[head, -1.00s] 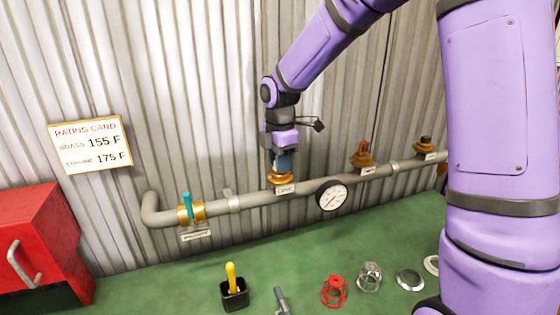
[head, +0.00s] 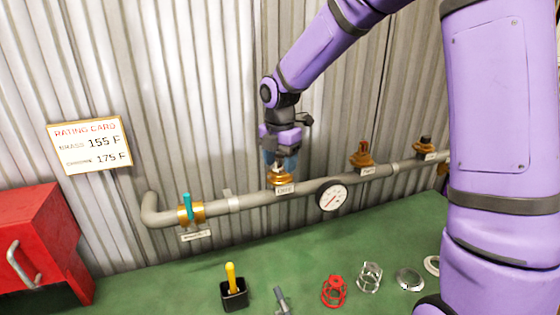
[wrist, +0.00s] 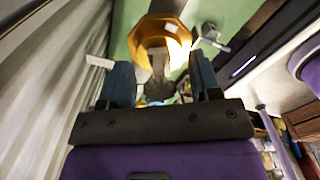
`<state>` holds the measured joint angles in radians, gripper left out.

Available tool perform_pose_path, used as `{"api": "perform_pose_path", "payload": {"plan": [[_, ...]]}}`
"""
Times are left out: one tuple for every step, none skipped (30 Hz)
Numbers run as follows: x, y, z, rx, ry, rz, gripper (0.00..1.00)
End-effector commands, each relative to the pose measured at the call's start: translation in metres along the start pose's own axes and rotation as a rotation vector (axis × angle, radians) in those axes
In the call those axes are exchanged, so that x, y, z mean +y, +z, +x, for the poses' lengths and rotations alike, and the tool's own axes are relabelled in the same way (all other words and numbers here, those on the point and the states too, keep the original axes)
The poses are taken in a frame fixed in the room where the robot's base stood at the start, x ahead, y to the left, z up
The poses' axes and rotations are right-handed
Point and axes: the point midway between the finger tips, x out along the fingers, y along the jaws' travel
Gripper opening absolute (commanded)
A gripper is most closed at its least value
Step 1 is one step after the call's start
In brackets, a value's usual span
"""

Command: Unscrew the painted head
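My gripper (head: 281,166) points down over the nearest brass fitting (head: 280,179) on the grey pipe. In the wrist view its two blue fingers (wrist: 161,82) stand apart on either side of a dull grey-brown head (wrist: 158,68), with gaps showing. The fitting's golden hexagonal base (wrist: 150,38) shows beyond the fingertips. In the head view my fingers hide most of this head. A second fitting with a reddish-brown head (head: 363,152) and a third with a dark head (head: 426,143) stand farther right. I cannot tell which head is painted.
A teal-handled valve (head: 187,208) and a dial gauge (head: 332,195) are on the pipe (head: 255,198). A red cage (head: 334,290), a metal cage (head: 369,276), rings (head: 410,279) and a yellow-handled item in a black cup (head: 234,292) stand on the green surface. A corrugated wall is behind.

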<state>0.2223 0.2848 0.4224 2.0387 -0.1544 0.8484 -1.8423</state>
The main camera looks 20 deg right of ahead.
Motion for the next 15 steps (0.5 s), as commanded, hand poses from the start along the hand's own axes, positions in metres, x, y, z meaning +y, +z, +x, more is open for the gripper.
{"api": "perform_pose_path", "payload": {"plan": [[0.0001,-0.0001,-0.0001,0.000,0.000,0.000,0.57],[0.0001,-0.0001,-0.0001,0.000,0.000,0.002,0.57],[0.0002,-0.0002,-0.0001,0.000,0.000,0.012,0.57],[0.0002,-0.0003,-0.0001,0.000,0.000,0.027,0.57],[0.0003,-0.0005,-0.0002,0.000,0.000,0.048,0.57],[0.0005,-0.0009,-0.0002,0.000,0.001,0.087,0.57],[0.0005,-0.0011,-0.0002,0.000,0.001,0.122,0.57],[0.0005,-0.0010,-0.0002,0.000,0.001,0.160,0.57],[0.0003,-0.0007,-0.0002,0.000,0.001,0.212,0.57],[0.0003,-0.0008,-0.0002,0.000,0.001,0.250,0.57],[0.0005,-0.0011,-0.0003,0.000,0.001,0.287,0.57],[0.0004,-0.0010,-0.0003,0.000,0.001,0.335,0.57],[0.0003,-0.0007,-0.0003,-0.001,0.001,0.369,0.57],[0.0002,-0.0005,-0.0003,-0.001,0.001,0.400,0.57],[0.0002,-0.0007,-0.0003,0.000,0.001,0.436,0.57]]}}
